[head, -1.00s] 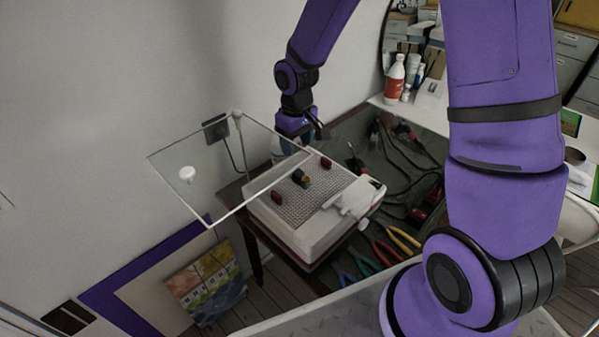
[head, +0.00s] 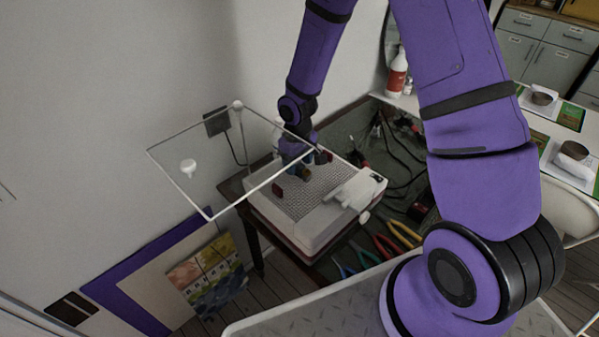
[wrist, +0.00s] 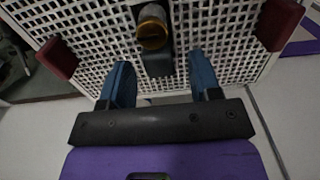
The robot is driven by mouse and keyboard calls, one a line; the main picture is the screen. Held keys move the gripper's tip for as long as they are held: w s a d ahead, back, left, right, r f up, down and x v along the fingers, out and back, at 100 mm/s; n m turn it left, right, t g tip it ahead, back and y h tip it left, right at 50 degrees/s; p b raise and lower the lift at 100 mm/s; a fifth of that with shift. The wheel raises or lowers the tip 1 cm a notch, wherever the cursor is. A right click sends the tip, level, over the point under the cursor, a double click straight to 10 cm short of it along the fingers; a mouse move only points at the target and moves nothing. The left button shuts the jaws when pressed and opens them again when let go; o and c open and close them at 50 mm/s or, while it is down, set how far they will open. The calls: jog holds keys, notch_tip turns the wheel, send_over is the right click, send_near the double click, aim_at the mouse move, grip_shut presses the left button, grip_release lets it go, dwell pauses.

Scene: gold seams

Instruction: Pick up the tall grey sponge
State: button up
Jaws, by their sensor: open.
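A dark grey block (wrist: 158,64), which looks like the tall grey sponge, stands on a white perforated grid (wrist: 100,52) in the wrist view. A brass-coloured round piece (wrist: 152,30) is right beside it. My gripper (wrist: 160,72) is open, with one blue finger on each side of the grey block's near end. I cannot tell whether either finger touches it. In the head view my gripper (head: 299,160) is low over the grid of the white box (head: 313,229) and largely hides the grey block.
Red blocks stand on the grid to the left (wrist: 57,58) and right (wrist: 280,25) in the wrist view. A raised clear lid (head: 212,217) hangs at the box's left. Pliers (head: 385,248) and cables lie on the dark table at the right.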

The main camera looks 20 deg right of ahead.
jog(key=shift+f, duration=0.6)
jog(key=c, duration=1)
jog(key=shift+r, duration=0.15)
